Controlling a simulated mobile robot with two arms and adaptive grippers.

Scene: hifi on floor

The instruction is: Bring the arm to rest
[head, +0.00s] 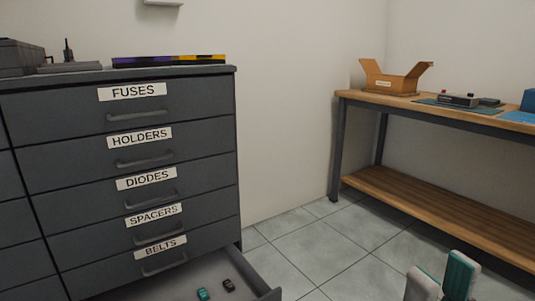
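My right gripper (441,278) is at the bottom right of the head view, in front of the tiled floor. Its two grey and teal fingertips stand apart with a gap between them, and I see nothing held there. The rest of that gripper and its arm are below the picture edge. My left gripper is not in view.
A grey drawer cabinet (222,150) stands at left; its lowest visible drawer (262,276) is pulled out, holding a teal part (203,294) and a dark part (229,285). A wooden workbench (440,106) bearing an open cardboard box (391,82) is at right. Tiled floor (335,245) between is clear.

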